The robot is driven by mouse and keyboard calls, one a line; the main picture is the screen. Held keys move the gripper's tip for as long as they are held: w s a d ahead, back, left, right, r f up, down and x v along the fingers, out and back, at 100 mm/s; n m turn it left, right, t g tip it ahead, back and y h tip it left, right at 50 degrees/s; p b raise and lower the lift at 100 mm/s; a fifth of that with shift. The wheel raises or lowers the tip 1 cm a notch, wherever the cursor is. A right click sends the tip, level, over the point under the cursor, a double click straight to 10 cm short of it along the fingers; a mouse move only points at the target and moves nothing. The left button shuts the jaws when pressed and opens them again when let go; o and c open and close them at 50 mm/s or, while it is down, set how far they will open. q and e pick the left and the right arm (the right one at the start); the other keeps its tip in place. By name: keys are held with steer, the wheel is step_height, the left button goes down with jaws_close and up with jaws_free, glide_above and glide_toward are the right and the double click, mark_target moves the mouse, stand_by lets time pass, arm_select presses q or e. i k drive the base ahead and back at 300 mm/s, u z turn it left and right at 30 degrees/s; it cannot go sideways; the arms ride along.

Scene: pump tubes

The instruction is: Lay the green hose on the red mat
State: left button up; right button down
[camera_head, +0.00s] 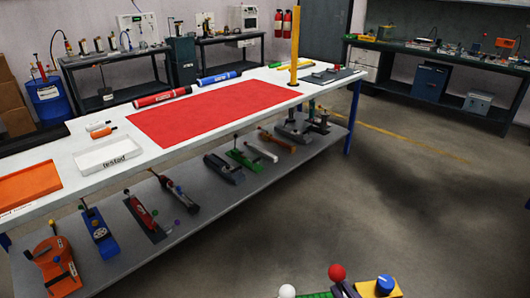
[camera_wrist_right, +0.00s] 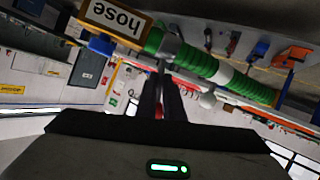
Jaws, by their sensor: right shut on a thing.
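The green hose (camera_head: 318,295) shows at the bottom edge of the head view, mostly cut off, in front of and away from the table. It has a yellow end block with a blue knob (camera_head: 384,285), and a red ball and a white ball stick up by it. In the right wrist view the ribbed green hose (camera_wrist_right: 198,62) has a white band and a plate reading "hose" (camera_wrist_right: 116,18). My right gripper (camera_wrist_right: 162,84) is shut on the hose; its dark fingers (camera_head: 345,289) also show in the head view. The red mat (camera_head: 205,112) lies flat and bare on the white table. My left gripper is out of view.
Red (camera_head: 162,97) and blue (camera_head: 219,77) tubes lie behind the mat. A yellow post (camera_head: 295,45) stands at its far right. A white tray (camera_head: 108,154) and an orange tray (camera_head: 30,186) are on the left. The lower shelf (camera_head: 200,205) holds several pumps. The floor in front is clear.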

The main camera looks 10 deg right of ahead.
mark_target(231, 108)
steer(key=z, duration=0.8)
steer(key=i, duration=1.2)
steer(key=u, duration=0.35)
steer(key=i, duration=1.05)
steer(key=u, duration=0.85)
